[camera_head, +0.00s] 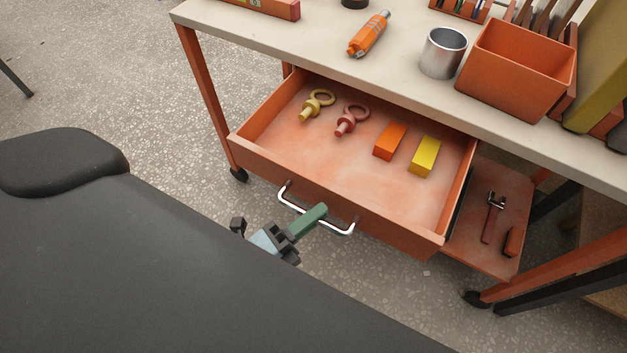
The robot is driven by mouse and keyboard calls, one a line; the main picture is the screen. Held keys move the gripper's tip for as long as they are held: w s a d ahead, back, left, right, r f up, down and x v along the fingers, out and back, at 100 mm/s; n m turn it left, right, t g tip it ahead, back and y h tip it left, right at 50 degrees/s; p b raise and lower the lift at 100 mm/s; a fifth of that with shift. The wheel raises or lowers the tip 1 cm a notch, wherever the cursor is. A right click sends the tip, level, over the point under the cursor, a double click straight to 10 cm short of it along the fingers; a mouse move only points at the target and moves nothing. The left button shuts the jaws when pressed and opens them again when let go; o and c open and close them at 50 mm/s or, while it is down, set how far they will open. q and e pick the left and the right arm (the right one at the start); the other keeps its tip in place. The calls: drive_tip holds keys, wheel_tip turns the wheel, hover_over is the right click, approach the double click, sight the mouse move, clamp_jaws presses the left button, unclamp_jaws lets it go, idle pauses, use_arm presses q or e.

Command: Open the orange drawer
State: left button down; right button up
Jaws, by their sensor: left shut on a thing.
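The orange drawer (335,205) stands well out from under the tabletop of the cart, so its inside shows. Its curved metal handle (340,229) is on the front face. My left gripper (316,216) is at the middle of this handle, shut on it, with a green finger lying across the bar. Part of the grip is hidden behind that finger. My right gripper is not in view.
In the drawer lie a yellow ring-headed piece (316,104), a red one (350,120), an orange block (390,141) and a yellow block (425,156). The tabletop (330,35) holds an orange tube (368,34), a metal cup (443,53) and an orange bin (508,88). A lower shelf (475,240) holds tools.

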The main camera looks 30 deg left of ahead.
use_arm(q)
drive_tip(key=c, duration=1.5)
unclamp_jaws()
drive_tip(key=shift+o, duration=0.2)
drive_tip(key=shift+s, duration=0.1)
drive_tip(key=b+v, duration=0.1)
drive_tip(key=v, duration=0.6)
drive_tip(key=shift+s+a, duration=0.2)
drive_tip(key=shift+s, duration=0.05)
drive_tip(key=shift+f, duration=0.1)
